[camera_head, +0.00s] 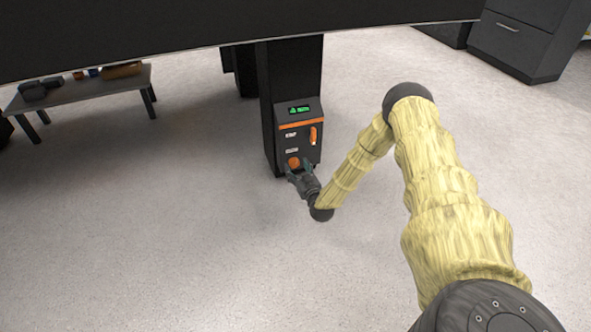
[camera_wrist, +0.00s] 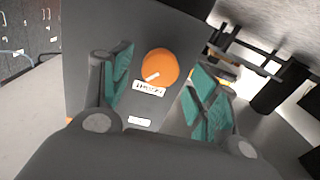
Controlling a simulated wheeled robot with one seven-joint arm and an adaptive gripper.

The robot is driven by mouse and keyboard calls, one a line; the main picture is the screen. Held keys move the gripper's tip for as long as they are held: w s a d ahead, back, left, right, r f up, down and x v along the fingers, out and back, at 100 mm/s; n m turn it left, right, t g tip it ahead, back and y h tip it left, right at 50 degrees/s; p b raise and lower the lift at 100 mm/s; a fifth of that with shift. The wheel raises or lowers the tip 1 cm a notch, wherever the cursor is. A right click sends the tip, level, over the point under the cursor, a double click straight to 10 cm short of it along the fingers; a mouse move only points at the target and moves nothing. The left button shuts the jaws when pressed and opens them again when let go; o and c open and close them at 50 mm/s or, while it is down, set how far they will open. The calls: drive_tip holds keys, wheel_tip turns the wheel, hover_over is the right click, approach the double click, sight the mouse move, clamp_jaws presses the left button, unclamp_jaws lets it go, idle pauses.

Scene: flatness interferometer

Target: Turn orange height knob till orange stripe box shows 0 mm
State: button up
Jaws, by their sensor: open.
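The orange height knob (camera_head: 293,162) is a round dial on the lower front of a dark control box (camera_head: 288,143). In the wrist view the knob (camera_wrist: 160,66) has a pale pointer mark towards its lower left. A small white label sits below it. The box has an orange stripe (camera_head: 299,124) with a green-lit display (camera_head: 299,110) above it; its digits are too small to read. My gripper (camera_head: 295,171) is open in front of the knob. In the wrist view its teal fingers (camera_wrist: 163,85) stand on either side of the knob, apart from it.
An orange lever (camera_head: 313,135) is on the box above and right of the knob. A large dark table (camera_head: 180,30) overhangs the box. A low bench (camera_head: 80,92) with small items stands at left, dark cabinets (camera_head: 520,40) at upper right. Floor in front is clear.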

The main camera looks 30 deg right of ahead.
drive_tip(key=shift+w+d+b, duration=0.25)
drive_tip(key=shift+w+b, duration=0.05)
drive_tip(key=shift+w, duration=0.8)
drive_tip(key=shift+c, duration=0.2)
drive_tip(key=c, duration=1)
